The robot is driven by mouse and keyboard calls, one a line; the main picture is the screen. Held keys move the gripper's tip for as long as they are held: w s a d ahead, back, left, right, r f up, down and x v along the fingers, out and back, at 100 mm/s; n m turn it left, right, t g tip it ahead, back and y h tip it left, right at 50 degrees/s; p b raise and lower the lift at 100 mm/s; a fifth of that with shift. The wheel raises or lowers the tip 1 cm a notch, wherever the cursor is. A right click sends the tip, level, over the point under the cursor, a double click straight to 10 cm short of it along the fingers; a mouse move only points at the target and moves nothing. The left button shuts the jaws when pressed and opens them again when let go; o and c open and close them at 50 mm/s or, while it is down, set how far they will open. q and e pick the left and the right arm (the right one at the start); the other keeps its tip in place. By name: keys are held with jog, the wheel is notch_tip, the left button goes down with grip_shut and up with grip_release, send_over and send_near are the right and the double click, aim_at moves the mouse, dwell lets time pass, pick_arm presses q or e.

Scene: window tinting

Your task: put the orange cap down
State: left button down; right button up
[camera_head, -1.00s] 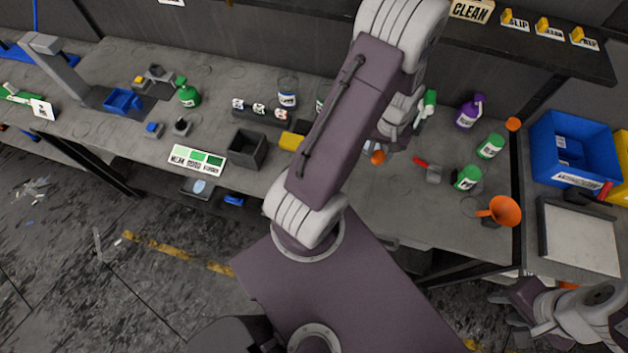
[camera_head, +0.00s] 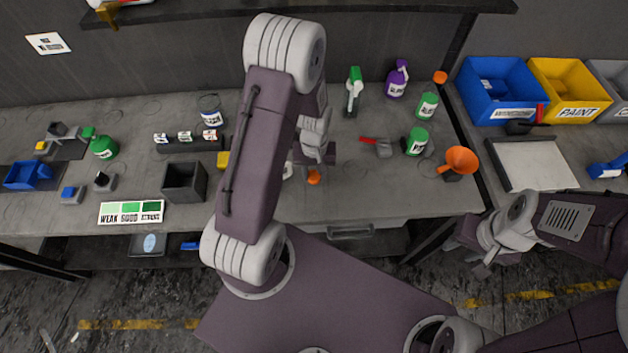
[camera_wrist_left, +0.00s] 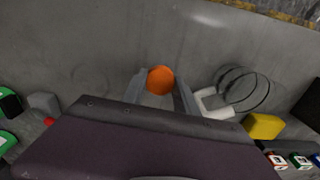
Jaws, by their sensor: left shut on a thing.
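The orange cap (camera_head: 314,177) is at the front middle of the grey bench (camera_head: 395,198). In the left wrist view the orange cap (camera_wrist_left: 160,80) sits between the two finger tips. My left gripper (camera_head: 314,168) is shut on it, pointing down; the arm hides part of the gripper in the head view. Whether the cap touches the bench or hangs just above it I cannot tell. My right gripper (camera_head: 480,263) is at the right, in front of the bench and away from the cap; its fingers are too unclear to judge.
A white piece with dark rings (camera_wrist_left: 210,103) and a yellow block (camera_wrist_left: 263,126) lie close beside the left gripper. The bench front between cap and funnel is clear.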

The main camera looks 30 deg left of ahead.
aim_at(315, 176)
pick_arm(q)
notch_tip(315, 176, down, 3)
jog(key=shift+s+d+f, duration=0.1)
jog(key=shift+f, duration=0.5)
jog(key=shift+f, duration=0.15)
jog(key=c, duration=0.9)
grip_release()
jog(key=shift+c, duration=0.2)
notch_tip(315, 176, up, 12)
jog(key=shift+r, duration=0.25)
